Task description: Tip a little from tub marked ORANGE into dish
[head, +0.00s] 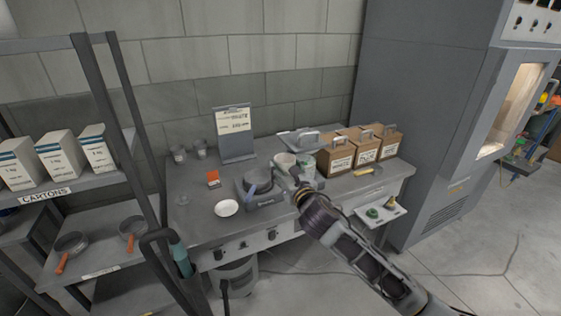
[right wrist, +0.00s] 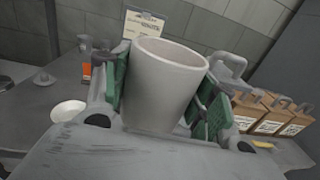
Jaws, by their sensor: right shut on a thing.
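A pale grey tub (right wrist: 162,82) is held upright between the green finger pads of my right gripper (right wrist: 165,100) in the right wrist view. In the head view the tub (head: 285,161) is small, at the end of my right arm, above the bench. My right gripper (head: 298,174) is shut on it. No ORANGE marking shows on the side I see, and its contents are hidden. A white dish (head: 226,208) lies on the bench, left of and nearer than the gripper. The dish also shows in the right wrist view (right wrist: 68,111). My left gripper is not in view.
A dark scale-like device (head: 258,187) stands between dish and gripper. Labelled brown boxes (head: 366,149) stand on the right, a sign (head: 235,133) at the back. A shelf rack (head: 115,90) rises at far left.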

